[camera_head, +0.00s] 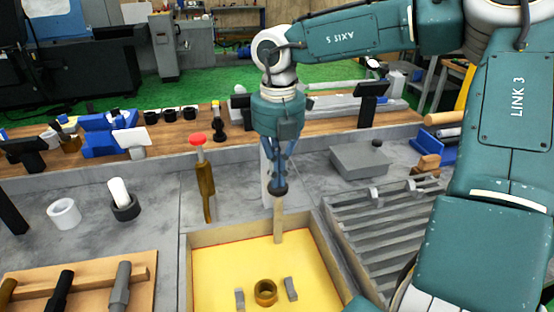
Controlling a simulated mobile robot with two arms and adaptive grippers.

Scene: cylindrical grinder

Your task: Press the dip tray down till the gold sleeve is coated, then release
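A shallow tray (203,240) with a tan rim and a yellow inside sits at the bottom centre; I take it to be the dip tray. The gold sleeve (265,291) stands upright in it, between two small grey blocks (290,289). A tan upright bar (278,224) rises at the tray's back edge. My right gripper (279,187) points down directly over the top of this bar, its dark fingertips close together. It looks shut; whether it touches the bar is hard to tell. My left gripper is not in view.
A slatted grey rack (385,235) lies right of the tray. A brass rod (206,190) with a red top (198,139) stands left of my gripper. A wooden board (85,285) with dark tools is at lower left, with a white ring (64,213) behind it.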

